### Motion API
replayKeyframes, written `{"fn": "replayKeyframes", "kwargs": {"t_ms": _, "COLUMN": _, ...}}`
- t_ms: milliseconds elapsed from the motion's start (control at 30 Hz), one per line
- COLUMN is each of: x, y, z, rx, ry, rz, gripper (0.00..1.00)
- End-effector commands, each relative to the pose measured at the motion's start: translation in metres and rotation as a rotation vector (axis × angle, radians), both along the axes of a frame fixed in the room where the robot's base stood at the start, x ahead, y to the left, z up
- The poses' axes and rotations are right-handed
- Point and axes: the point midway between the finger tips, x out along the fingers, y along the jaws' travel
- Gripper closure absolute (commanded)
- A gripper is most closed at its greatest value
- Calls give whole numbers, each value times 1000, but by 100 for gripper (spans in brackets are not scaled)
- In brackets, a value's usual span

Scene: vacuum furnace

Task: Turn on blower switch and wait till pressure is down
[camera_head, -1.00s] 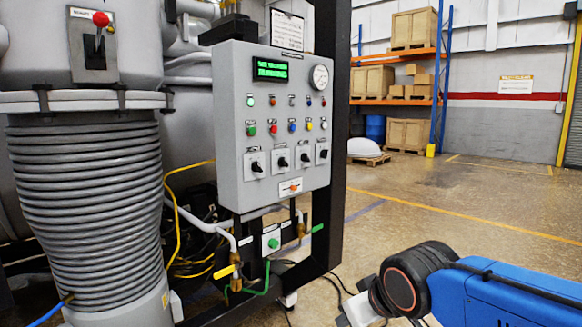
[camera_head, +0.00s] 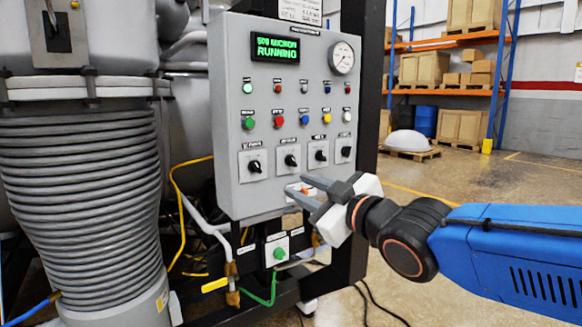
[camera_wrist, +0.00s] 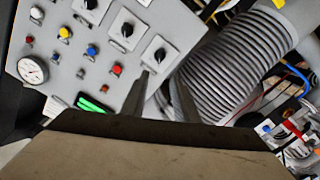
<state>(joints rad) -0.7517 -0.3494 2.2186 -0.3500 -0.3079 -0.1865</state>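The grey control panel (camera_head: 230,130) carries a row of several black rotary switches. I cannot read their labels, so I cannot tell which is the blower switch. The leftmost switch (camera_head: 254,166) also shows in the wrist view (camera_wrist: 160,54), just beyond my fingertips. The green display (camera_head: 275,48) reads what looks like "500 MICRON RUNNING". The round pressure gauge (camera_head: 343,58) is at the panel's top right; its reading is too small to tell. My gripper (camera_head: 295,184) is in front of the panel's lower part, fingers apart and empty; it also shows in the wrist view (camera_wrist: 160,78).
Coloured buttons (camera_head: 291,121) and small lamps line the panel above the switches. A green-button box (camera_head: 279,253) hangs underneath. The ribbed bellows (camera_head: 80,190) stands left. Floor is open at right.

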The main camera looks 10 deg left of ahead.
Motion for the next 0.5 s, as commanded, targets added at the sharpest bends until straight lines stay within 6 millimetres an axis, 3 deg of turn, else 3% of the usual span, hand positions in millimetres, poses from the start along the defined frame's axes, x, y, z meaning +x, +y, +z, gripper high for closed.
{"fn": "replayKeyframes", "kwargs": {"t_ms": 167, "x": 3, "y": 10, "z": 3, "rx": 5, "ry": -11, "rz": 12, "gripper": 73}}
{"fn": "replayKeyframes", "kwargs": {"t_ms": 500, "x": 32, "y": 44, "z": 1, "rx": 3, "ry": -6, "rz": 9, "gripper": 73}}
